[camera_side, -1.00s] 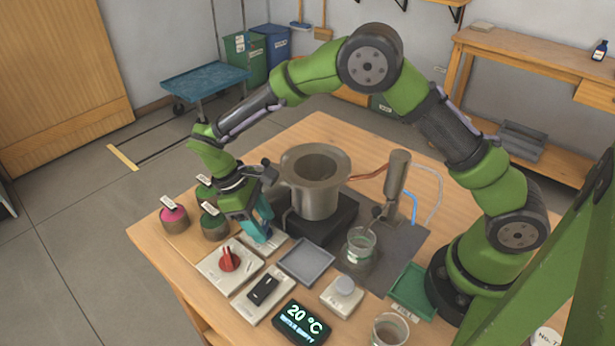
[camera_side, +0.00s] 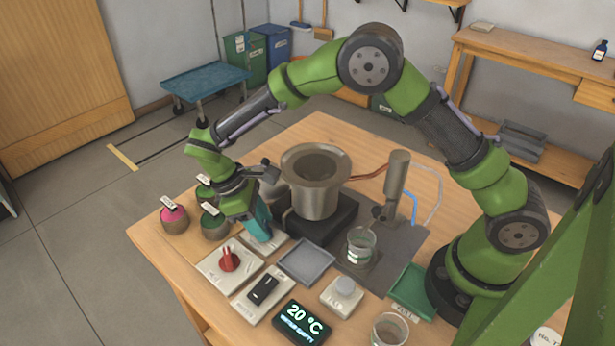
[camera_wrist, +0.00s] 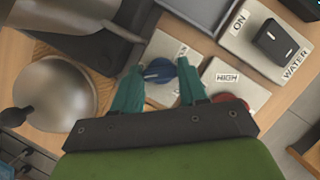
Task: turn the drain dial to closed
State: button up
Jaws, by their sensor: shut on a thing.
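The drain dial, a blue knob (camera_wrist: 158,71) on a pale plate (camera_wrist: 166,45), shows in the wrist view between my teal fingertips. A partly covered label ending in "EN" is beside it. My gripper (camera_wrist: 159,78) is shut on the dial, one finger on each side. In the side view my gripper (camera_side: 259,232) points down at the plate beside the steel boiler, and its fingers hide the knob. I cannot read the dial's exact setting.
A red dial (camera_side: 228,259) and a black water switch (camera_side: 263,290) are close by in front. The steel boiler (camera_side: 316,184) stands just right of my gripper. A grey tray (camera_side: 305,262) is to the right.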

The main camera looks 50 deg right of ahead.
jog(key=shift+s+n+t+h, duration=0.1)
jog(key=shift+n+t+h, duration=0.5)
jog(key=shift+n, duration=1.5)
jog(key=o, duration=0.8)
jog(key=v, duration=1.7)
